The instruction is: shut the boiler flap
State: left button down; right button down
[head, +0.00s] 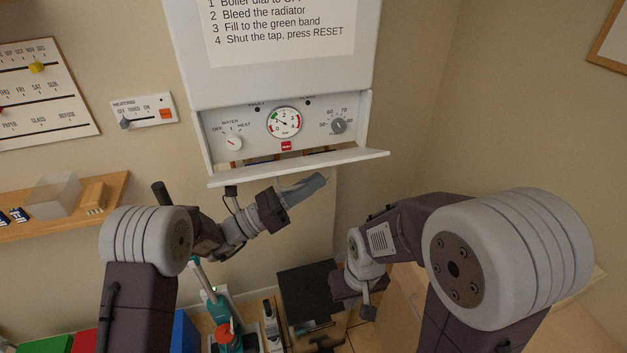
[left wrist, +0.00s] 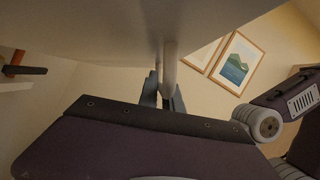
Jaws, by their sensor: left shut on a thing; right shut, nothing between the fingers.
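The boiler flap (head: 298,166) is the long white panel along the bottom of the white boiler (head: 280,70). It stands out from the boiler front, lowered, with the control panel (head: 285,122) uncovered above it. My left gripper (head: 306,187) is just under the flap. In the left wrist view the flap's pale underside (left wrist: 100,25) fills the top, and the fingers (left wrist: 163,98) are shut on a pale upright part that meets it. The flap hides the exact grip in the head view. My right gripper (head: 344,286) is low, well below the flap, shut and empty; its fingertips are hard to make out.
A wooden shelf (head: 115,195) with a clear box is on the left wall. A dark box (head: 308,292) and a teal-and-orange item (head: 227,335) stand below. A heating switch panel (head: 144,111) is left of the boiler.

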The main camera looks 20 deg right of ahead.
aim_at(309, 163)
pick_arm(q)
jog(key=r+n+t+p, duration=0.1)
jog(key=r+n+p, duration=0.1)
jog(key=w+r+n+t+y+p, duration=0.1)
jog(key=r+n+p, duration=0.1)
jog(key=p, duration=0.1)
jog(key=w+r+n+p, duration=0.1)
jog(key=r+n+p, duration=0.1)
jog(key=p, duration=0.1)
jog(key=shift+w+r+t+y, duration=0.15)
jog(key=shift+t+y, duration=0.15)
jog(key=shift+t, duration=0.1)
jog(key=w+r+n+p, duration=0.1)
jog(key=n+p, duration=0.1)
jog(key=w+r+n+y+p, duration=0.1)
jog(key=p, duration=0.1)
jog(key=w+r+n+t+p, duration=0.1)
jog(key=w+n+p, duration=0.1)
jog(key=shift+a+r+n+y, duration=0.15)
jog(key=shift+n+y, duration=0.15)
jog(key=shift+y, duration=0.1)
jog(key=shift+w+r+n+t+y+p, duration=0.2)
jog(key=shift+w+n+y+p, duration=0.1)
jog(key=shift+w+n, duration=0.2)
jog(key=shift+w+r+n+t+y+p, duration=0.15)
jog(key=shift+w+n+y+p, duration=0.1)
jog(key=shift+w+n, duration=0.25)
jog(key=shift+w+r, duration=0.2)
jog(key=shift+w, duration=0.6)
jog(key=shift+p, duration=0.3)
